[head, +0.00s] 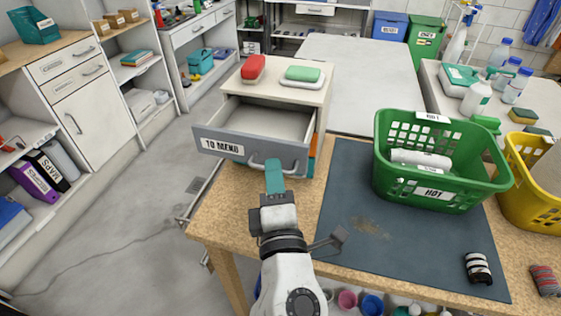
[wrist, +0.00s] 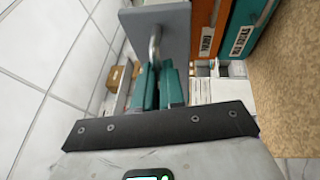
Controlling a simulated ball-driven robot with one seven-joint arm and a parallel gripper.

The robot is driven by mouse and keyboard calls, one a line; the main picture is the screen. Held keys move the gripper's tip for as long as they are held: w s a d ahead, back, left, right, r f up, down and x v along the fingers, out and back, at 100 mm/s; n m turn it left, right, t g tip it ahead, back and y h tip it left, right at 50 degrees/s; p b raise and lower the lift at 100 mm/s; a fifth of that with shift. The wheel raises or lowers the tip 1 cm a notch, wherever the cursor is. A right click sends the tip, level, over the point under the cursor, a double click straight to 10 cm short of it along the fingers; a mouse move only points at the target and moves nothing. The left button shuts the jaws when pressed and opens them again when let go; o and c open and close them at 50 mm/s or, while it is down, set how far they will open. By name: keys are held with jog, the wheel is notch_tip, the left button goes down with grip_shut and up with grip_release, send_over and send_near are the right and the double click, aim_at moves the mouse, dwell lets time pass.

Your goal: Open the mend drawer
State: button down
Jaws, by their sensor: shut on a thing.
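The mend drawer (head: 290,153) has a grey front with a "TO MEND" label (head: 222,147). It is pulled out of a small white cabinet (head: 318,97), and its visible inside looks empty. The drawer front also shows in the wrist view (wrist: 176,35). Its bar handle (wrist: 154,45) is between the teal fingers of my gripper (wrist: 157,72). In the head view my gripper (head: 274,172) is at the handle in front of the drawer, shut on it. The fingers hide part of the handle.
A green "HOT" basket (head: 432,194) stands to the right on a dark mat (head: 345,225). Floor left of the table is clear.

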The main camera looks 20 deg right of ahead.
jog(key=shift+f, duration=0.1)
jog(key=c, duration=1.2)
grip_release()
jog(key=shift+c, duration=0.2)
jog(key=b+v, duration=0.2)
jog(key=v, duration=0.8)
jog(key=shift+s, duration=0.4)
jog(key=shift+a+f, duration=0.1)
jog(key=shift+a, duration=0.05)
